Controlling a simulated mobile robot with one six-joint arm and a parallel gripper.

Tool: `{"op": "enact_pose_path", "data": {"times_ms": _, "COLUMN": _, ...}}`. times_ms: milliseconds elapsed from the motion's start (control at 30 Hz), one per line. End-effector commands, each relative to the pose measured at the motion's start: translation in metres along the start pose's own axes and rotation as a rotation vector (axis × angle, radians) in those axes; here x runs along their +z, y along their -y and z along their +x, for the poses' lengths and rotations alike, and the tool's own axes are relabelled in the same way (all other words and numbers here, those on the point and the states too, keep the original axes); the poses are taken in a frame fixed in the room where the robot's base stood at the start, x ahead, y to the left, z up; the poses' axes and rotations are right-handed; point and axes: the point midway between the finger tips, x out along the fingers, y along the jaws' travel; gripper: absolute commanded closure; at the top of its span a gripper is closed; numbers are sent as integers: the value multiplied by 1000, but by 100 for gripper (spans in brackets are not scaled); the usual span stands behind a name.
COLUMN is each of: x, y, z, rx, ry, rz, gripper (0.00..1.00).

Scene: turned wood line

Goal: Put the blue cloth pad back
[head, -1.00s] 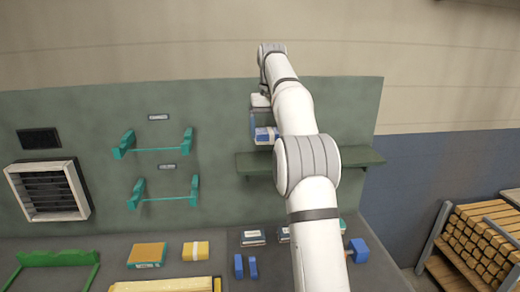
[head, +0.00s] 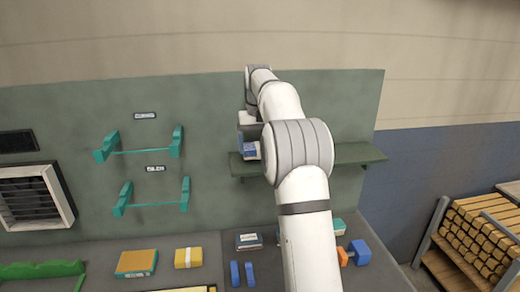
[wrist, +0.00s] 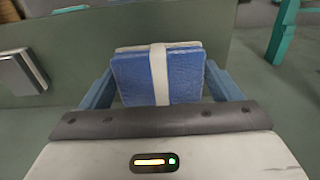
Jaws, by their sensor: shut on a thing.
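The blue cloth pad (wrist: 138,78) has a white band around it and fills the middle of the wrist view. My gripper (wrist: 160,82) is shut on it, with one finger along each side. A pale layer shows along the pad's top edge. In the head view the pad (head: 249,151) shows beside my arm, at the left part of the green wall shelf (head: 358,153). My gripper (head: 248,134) is just above it, partly hidden by my arm. I cannot tell whether the pad touches the shelf.
Teal brackets (head: 106,147) are on the green panel to the left. Below, the bench holds an orange-topped block (head: 137,262), a yellow block (head: 188,258), blue pieces (head: 235,273) and a dark box (head: 249,241). A rack of wood (head: 480,235) stands at right. My arm hides the shelf's middle.

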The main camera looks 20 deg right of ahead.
Motion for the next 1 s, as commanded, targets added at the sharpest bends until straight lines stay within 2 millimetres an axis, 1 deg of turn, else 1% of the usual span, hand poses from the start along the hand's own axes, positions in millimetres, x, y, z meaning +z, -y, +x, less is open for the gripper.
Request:
{"op": "enact_pose_path", "data": {"times_ms": 33, "x": 1, "y": 0, "z": 6, "rx": 0, "ry": 2, "rz": 1, "gripper": 52}}
{"op": "enact_pose_path", "data": {"times_ms": 133, "x": 1, "y": 0, "z": 13, "rx": 0, "ry": 0, "rz": 1, "gripper": 52}}
{"op": "enact_pose_path", "data": {"times_ms": 467, "x": 1, "y": -1, "z": 16, "rx": 0, "ry": 0, "rz": 1, "gripper": 52}}
{"op": "enact_pose_path", "data": {"times_ms": 500, "x": 1, "y": -1, "z": 17, "rx": 0, "ry": 0, "rz": 2, "gripper": 15}}
{"op": "enact_pose_path", "data": {"times_ms": 700, "x": 1, "y": -1, "z": 16, "rx": 0, "ry": 0, "rz": 2, "gripper": 0}}
{"op": "enact_pose_path", "data": {"times_ms": 900, "x": 1, "y": -2, "z": 16, "rx": 0, "ry": 0, "rz": 2, "gripper": 0}}
{"op": "enact_pose_path", "data": {"times_ms": 1000, "x": 0, "y": -2, "z": 11, "rx": 0, "ry": -2, "rz": 3, "gripper": 0}}
